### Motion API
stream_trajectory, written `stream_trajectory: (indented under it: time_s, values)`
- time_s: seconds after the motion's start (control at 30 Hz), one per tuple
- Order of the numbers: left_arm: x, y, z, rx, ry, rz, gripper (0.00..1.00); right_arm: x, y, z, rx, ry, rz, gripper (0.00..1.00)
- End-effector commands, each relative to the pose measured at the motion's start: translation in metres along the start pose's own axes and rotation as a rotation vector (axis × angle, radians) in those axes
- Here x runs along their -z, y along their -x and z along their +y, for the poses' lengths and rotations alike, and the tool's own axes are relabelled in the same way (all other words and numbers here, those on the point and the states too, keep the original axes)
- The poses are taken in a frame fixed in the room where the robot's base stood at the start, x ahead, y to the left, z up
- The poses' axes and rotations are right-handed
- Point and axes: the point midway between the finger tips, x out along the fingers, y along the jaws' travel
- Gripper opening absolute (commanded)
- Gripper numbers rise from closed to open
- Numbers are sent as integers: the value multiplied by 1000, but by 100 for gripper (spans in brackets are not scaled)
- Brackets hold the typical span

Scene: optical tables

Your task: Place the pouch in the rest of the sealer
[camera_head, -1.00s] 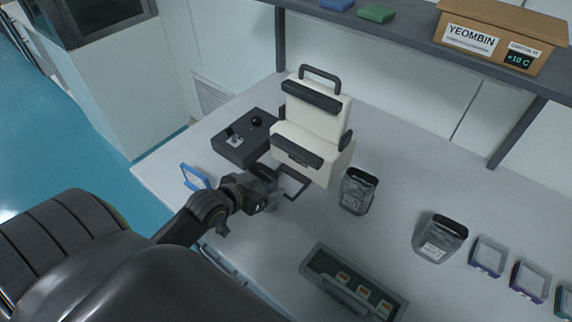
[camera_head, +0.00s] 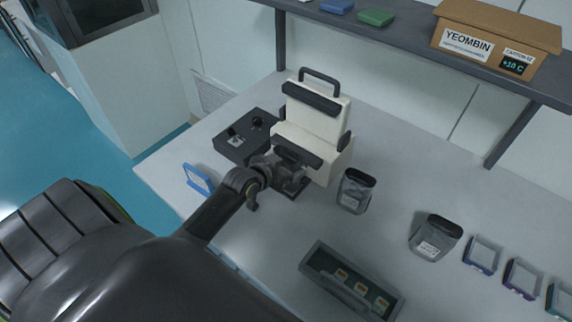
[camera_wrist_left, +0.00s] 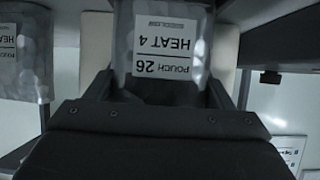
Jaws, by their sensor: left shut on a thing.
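The sealer (camera_head: 318,115) is a cream box with dark bars and a top handle, standing on the table. Its rest, a dark frame low at its front, is largely covered by my gripper. My left gripper (camera_head: 287,176) is at the sealer's front, under the front bar. In the left wrist view my left gripper (camera_wrist_left: 162,95) is shut on a clear pouch (camera_wrist_left: 165,45) labelled "POUCH 26 HEAT 4". The head view hides this pouch, so I cannot tell whether it touches the rest. My right gripper is not in view.
Two dark-topped pouches, a nearer one (camera_head: 356,191) and a farther one (camera_head: 436,237), stand right of the sealer. A black control box (camera_head: 240,143) and a blue frame (camera_head: 198,178) are left. A grey tray (camera_head: 318,280) is in front. A shelf with a carton (camera_head: 495,38) overhangs the back.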

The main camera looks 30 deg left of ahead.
Motion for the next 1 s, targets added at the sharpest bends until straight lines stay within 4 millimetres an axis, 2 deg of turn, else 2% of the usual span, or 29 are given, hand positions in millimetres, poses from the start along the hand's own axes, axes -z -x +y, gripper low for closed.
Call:
stream_trajectory:
  time_s: [0.43, 0.47, 0.5, 0.6, 0.63, 1.0]
  values:
    - [-5, -2, 0, 0, 0, 1, 17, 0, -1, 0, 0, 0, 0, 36]
    - [-5, -2, 0, 0, 0, -1, 79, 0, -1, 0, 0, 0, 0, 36]
    - [-5, -2, 0, 0, 0, -1, 84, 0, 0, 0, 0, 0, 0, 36]
    - [-5, -2, 0, 0, 0, -1, 97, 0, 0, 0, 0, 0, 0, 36]
    - [-5, -2, 0, 0, 0, -1, 98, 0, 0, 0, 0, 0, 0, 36]
    - [-4, 2, 0, 1, -1, -1, 98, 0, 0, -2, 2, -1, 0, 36]
